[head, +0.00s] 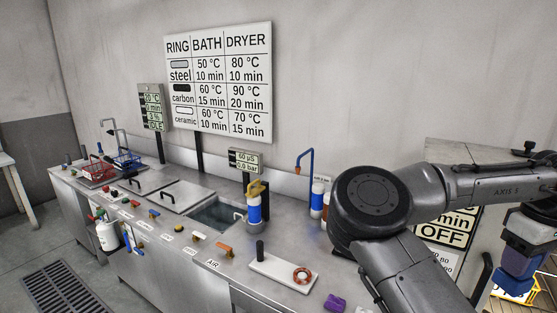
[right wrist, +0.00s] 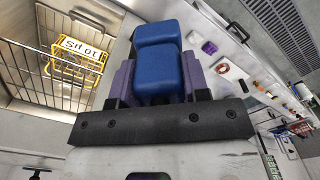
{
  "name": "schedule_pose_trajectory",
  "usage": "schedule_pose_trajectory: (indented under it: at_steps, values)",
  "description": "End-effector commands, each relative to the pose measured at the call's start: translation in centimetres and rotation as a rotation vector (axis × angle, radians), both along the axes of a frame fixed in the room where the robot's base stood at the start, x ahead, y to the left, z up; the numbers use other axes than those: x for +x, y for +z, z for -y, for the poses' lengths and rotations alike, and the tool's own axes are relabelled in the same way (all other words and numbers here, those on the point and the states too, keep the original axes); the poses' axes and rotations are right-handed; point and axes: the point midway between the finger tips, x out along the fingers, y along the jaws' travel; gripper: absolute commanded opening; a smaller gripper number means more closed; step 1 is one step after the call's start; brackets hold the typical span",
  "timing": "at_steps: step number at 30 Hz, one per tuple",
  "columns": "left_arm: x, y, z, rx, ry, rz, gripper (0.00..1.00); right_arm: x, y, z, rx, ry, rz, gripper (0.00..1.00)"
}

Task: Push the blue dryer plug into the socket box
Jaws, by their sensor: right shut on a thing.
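My right gripper (head: 527,250) is at the right edge of the head view, its jaws shut on the blue plug (head: 515,277). In the right wrist view the blue plug (right wrist: 158,62) is a stepped block between the two purple fingers of my right gripper (right wrist: 157,80). The faces between the fingers are hidden. I cannot make out the socket box in either view. My left gripper is not in view.
My right arm covers part of a panel (head: 440,232) reading "min OFF". A small purple block (head: 335,302) and a white board (head: 270,270) are on the steel bench (head: 230,255).

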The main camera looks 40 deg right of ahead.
Motion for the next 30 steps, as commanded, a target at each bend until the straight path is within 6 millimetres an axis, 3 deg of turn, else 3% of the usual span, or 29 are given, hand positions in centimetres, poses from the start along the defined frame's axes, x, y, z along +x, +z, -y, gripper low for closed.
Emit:
schedule_pose_trajectory:
  at_steps: [3,6,11,15,21,25,30]
  values:
    - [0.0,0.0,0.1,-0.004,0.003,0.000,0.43,-5.3,4.4,-1.4,-0.001,-0.171,0.009,0.16]
    - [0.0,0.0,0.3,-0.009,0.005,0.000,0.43,-10.2,6.9,-3.2,0.002,-0.334,0.009,0.16]
    - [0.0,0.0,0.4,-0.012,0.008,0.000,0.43,-18.1,8.0,-6.7,0.007,-0.590,0.007,0.16]
    - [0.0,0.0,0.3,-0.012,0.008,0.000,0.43,-23.3,6.7,-8.9,0.010,-0.750,0.004,0.16]
    - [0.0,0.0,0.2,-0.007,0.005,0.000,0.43,-28.0,3.5,-10.3,0.009,-0.875,0.002,0.16]
    - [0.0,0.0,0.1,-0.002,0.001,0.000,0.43,-29.6,0.9,-10.8,0.007,-0.913,0.002,0.16]
    - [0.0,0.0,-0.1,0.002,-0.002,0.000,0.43,-30.2,-2.2,-10.9,0.006,-0.924,0.003,0.16]
